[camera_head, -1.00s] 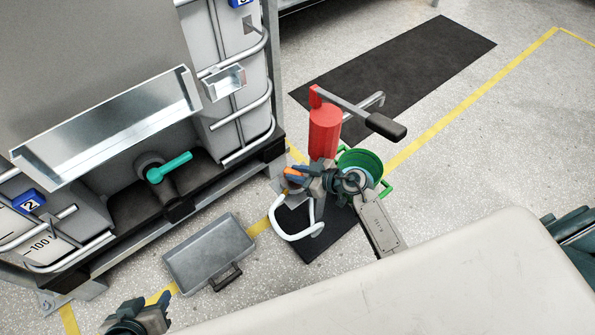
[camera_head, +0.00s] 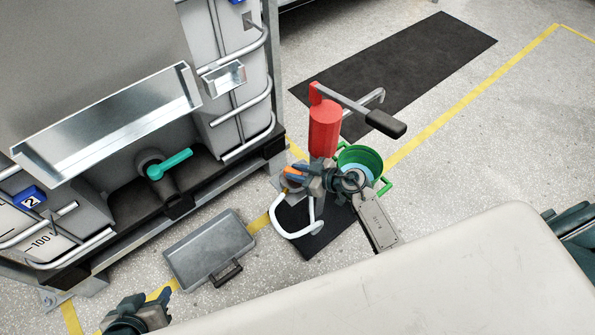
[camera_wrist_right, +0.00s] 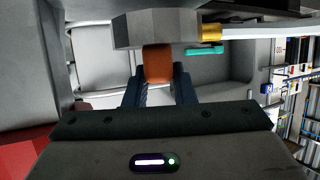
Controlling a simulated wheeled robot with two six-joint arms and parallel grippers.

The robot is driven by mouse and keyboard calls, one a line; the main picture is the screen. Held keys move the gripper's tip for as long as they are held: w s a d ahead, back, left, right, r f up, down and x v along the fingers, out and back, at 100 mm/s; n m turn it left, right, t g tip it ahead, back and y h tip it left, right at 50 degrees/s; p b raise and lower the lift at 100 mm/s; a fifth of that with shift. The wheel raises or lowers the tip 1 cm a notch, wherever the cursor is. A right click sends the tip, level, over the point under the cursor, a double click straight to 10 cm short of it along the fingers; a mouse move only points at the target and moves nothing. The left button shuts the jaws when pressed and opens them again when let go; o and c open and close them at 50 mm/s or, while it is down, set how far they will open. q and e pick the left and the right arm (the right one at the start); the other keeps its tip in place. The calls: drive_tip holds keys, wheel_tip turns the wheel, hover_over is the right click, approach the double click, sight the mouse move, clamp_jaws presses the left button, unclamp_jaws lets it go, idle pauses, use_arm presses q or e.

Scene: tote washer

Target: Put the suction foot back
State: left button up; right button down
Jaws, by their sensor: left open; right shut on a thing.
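My right gripper (camera_head: 304,175) is shut on an orange grip (camera_head: 292,171), beside the foot of the red hand pump (camera_head: 324,128). In the right wrist view the orange grip (camera_wrist_right: 158,63) sits between the dark fingers, directly against a grey angular body (camera_wrist_right: 155,28) with a brass fitting (camera_wrist_right: 211,32). This looks like the suction foot, but most of it is hidden in the head view by my gripper. A white looped hose (camera_head: 290,234) hangs just below it. My left gripper (camera_head: 138,314) is open and empty at the bottom left.
A green bucket (camera_head: 362,156) stands right behind my right wrist. A grey tray (camera_head: 208,248) lies on the floor to the left. The caged tank with a teal valve handle (camera_head: 170,165) and metal trough (camera_head: 110,115) fills the left. A black mat (camera_head: 400,70) lies behind.

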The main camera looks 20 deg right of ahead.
drive_tip(key=shift+f, duration=0.6)
idle(0.4)
drive_tip(key=shift+p, duration=0.6)
drive_tip(key=shift+f, duration=0.15)
drive_tip(key=c, duration=1.1)
unclamp_jaws()
drive_tip(key=shift+o, duration=0.3)
